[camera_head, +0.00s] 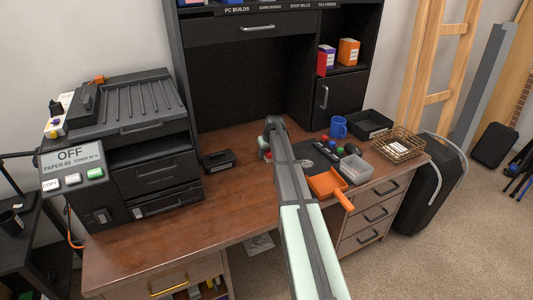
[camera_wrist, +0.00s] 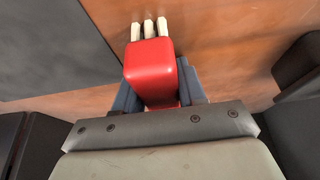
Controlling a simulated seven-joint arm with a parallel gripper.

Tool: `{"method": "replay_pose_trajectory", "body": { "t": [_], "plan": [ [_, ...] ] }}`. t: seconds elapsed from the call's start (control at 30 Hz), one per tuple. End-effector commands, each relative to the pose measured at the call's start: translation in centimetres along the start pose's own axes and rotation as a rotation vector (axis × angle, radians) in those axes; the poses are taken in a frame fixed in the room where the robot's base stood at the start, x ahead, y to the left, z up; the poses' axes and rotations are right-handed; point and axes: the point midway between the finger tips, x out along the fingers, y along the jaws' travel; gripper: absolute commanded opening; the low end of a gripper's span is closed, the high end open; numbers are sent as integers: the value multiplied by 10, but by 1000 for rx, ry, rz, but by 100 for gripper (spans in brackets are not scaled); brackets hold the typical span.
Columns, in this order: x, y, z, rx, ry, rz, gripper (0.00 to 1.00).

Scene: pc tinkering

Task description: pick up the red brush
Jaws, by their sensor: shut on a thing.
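The red brush (camera_wrist: 150,62) shows in the wrist view as a red block with pale bristle tufts at its far end. My gripper (camera_wrist: 157,88) has its blue-grey fingers on either side of the brush and is shut on it. The brush's lower part is hidden by my gripper's body. I cannot tell whether the brush touches the desk.
Right of my arm are an orange dustpan (camera_head: 325,184), a clear bin (camera_head: 356,169), a blue mug (camera_head: 338,127), a black tray (camera_head: 370,124) and a wire basket (camera_head: 399,145). A printer (camera_head: 130,140) stands at the left. The desk's left front is clear.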

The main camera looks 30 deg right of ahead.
Motion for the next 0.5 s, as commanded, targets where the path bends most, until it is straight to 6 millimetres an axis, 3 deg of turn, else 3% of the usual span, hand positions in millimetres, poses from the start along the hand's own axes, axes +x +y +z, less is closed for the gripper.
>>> {"method": "replay_pose_trajectory", "body": {
  "t": [0.17, 0.5],
  "plan": [
    [-8, 0, -4, 0, 1, 0, 4],
    [-60, 0, -25, 0, 2, 1, 4]
  ]
}}
